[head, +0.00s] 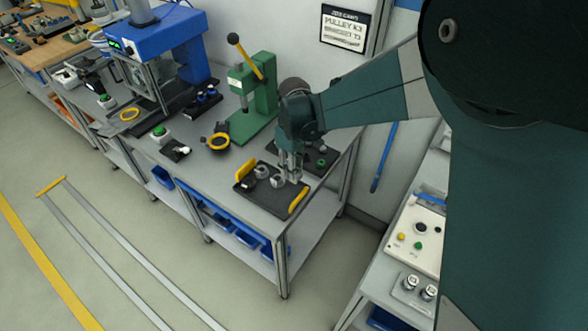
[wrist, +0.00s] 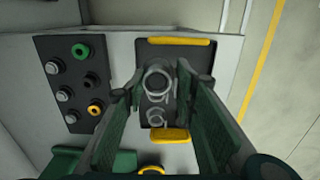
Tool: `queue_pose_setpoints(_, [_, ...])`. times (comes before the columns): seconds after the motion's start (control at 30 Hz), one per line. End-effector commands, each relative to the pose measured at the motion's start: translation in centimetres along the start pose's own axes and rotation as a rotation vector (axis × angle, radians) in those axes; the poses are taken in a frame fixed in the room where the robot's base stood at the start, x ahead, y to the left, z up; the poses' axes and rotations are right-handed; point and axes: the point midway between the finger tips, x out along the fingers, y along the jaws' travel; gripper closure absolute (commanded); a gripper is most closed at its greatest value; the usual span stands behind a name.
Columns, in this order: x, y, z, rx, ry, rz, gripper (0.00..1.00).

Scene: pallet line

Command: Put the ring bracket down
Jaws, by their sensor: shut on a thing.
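My gripper (head: 290,177) is low over a black tray (head: 250,190) with yellow handles, near the tray's right part. In the wrist view my gripper (wrist: 160,85) has its two fingers on either side of a grey ring bracket (wrist: 158,70), shut on it. The tray (wrist: 190,55) lies directly below. A second grey ring part (wrist: 155,118) shows nearer the tray's front handle in that view; grey ring shapes also show beside the fingers in the head view (head: 262,171). Whether the held bracket touches the tray cannot be told.
A black plate with pegs and green and yellow rings (wrist: 58,70) lies beside the tray. The bench edge (head: 255,215) is close to the tray.

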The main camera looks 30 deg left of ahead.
Motion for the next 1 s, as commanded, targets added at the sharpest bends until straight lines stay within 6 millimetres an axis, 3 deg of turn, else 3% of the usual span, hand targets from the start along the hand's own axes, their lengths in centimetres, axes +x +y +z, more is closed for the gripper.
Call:
queue_pose_setpoints(0.73, [0.0, 0.1, 0.1, 0.000, 0.000, 0.000, 0.86])
queue_pose_setpoints(1.0, [-0.1, 2.1, 1.4, 0.003, 0.000, 0.000, 0.86])
